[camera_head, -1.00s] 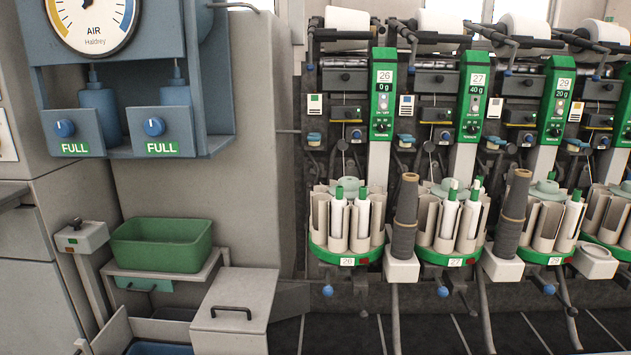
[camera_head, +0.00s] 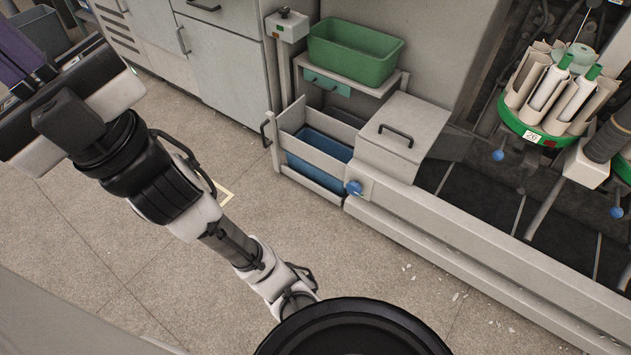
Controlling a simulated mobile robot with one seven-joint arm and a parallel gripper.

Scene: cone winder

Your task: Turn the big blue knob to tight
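A round blue knob (camera_head: 354,187) sits on the front corner of the low grey housing, right of the blue bin. It is the largest-looking blue knob in view, and I see no tight marking on it. My arm stretches from the bottom middle to the upper left. My gripper (camera_head: 68,105) is at its far end, well left of the knob and apart from it. Its fingers do not show clearly, so I cannot tell whether they are open or shut.
A green bin (camera_head: 355,52) stands on a shelf above a blue bin (camera_head: 318,152). Smaller blue knobs (camera_head: 497,155) sit under the winder at right. A dark purple thing (camera_head: 22,52) shows beside my gripper; contact is unclear.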

